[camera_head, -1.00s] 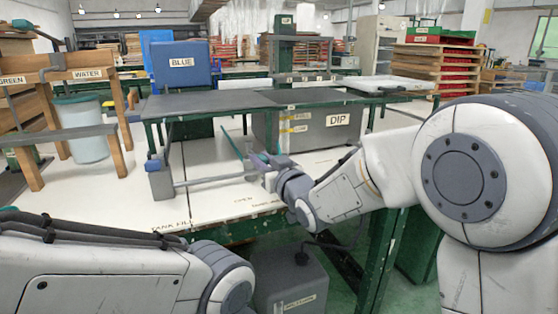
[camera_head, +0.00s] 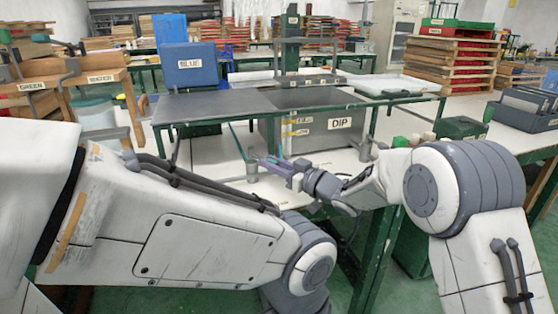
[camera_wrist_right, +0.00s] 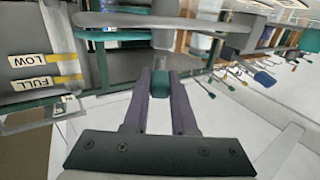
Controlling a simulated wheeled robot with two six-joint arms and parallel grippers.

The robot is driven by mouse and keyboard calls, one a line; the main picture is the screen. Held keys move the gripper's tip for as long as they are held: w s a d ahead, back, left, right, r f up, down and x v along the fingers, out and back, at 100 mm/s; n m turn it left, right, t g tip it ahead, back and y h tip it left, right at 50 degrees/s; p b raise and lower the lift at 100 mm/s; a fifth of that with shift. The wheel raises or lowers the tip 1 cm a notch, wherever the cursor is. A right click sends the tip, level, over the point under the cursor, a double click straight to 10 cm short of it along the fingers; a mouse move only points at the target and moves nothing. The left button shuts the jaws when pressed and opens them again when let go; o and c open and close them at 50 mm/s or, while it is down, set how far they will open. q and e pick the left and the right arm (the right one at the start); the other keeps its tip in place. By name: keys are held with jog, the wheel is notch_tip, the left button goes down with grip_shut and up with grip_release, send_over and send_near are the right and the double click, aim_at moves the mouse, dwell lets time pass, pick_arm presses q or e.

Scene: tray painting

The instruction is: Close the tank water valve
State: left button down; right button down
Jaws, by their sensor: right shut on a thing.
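The grey dip tank (camera_head: 318,132), labelled DIP, stands under the work shelf. My right gripper (camera_head: 268,164) is in front of it at the left, over the white tabletop. In the right wrist view, its two dark fingers (camera_wrist_right: 162,98) are shut on a small teal valve handle (camera_wrist_right: 160,82), with a grey post beside it between the fingers. The handle is mostly hidden by the gripper in the head view, so its angle is unclear. The tank's yellow LOW and FULL marks (camera_wrist_right: 66,82) show in the wrist view. My left gripper is out of view.
A dark work shelf (camera_head: 210,106) on a green frame lies above the valve area. A blue box (camera_head: 188,72) stands behind it. A wooden stand labelled WATER (camera_head: 100,79) is at the left, with a pale bucket (camera_head: 95,115) below. Stacked wooden trays (camera_head: 450,66) stand at the right.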

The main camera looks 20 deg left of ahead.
jog(key=c, duration=0.7)
grip_release()
jog(key=p+v, duration=0.1)
jog(key=v, duration=0.9)
jog(key=shift+s+d, duration=0.15)
jog(key=shift+d, duration=0.05)
